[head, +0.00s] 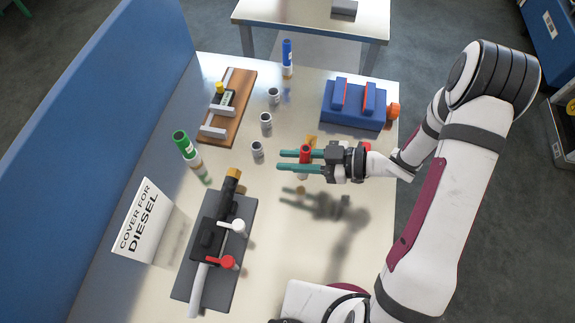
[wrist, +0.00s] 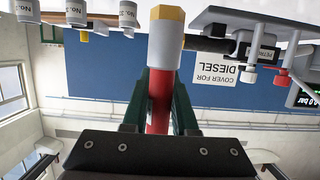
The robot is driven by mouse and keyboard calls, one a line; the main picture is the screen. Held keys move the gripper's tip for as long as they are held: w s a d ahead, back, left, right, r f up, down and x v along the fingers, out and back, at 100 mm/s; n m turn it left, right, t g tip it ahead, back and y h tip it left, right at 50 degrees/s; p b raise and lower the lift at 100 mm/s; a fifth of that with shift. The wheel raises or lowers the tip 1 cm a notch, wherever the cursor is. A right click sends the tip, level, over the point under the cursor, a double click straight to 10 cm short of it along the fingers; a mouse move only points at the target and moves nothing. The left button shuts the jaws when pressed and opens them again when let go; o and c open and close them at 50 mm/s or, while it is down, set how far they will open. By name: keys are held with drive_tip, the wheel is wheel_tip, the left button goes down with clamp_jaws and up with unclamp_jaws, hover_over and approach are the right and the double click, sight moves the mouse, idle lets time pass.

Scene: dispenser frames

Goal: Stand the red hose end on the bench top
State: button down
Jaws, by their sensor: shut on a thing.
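The red hose end (head: 305,152) is a red tube with a pale grey collar and a yellow hexagonal tip. My gripper (head: 291,160) is shut on its red part, with one teal finger on each side. In the head view it looks upright, red end up, over the bench top (head: 262,215), with a reflection below. In the wrist view, which is upside down, the red hose end (wrist: 160,95) stands between the fingers with its yellow tip toward the top edge. Whether the tip touches the bench cannot be told.
Several small grey cups (head: 266,120) stand left of my gripper. A green hose end (head: 186,146), a blue one (head: 287,58), a valve unit on a dark plate (head: 243,212), a diesel sign (head: 143,222) and a blue fixture (head: 353,104) surround the clear bench middle.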

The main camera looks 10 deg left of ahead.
drive_tip(key=f, duration=0.4)
drive_tip(key=shift+a+f, duration=0.15)
drive_tip(key=shift+a, duration=0.05)
drive_tip(key=shift+f, duration=0.1)
drive_tip(key=c, duration=0.7)
unclamp_jaws()
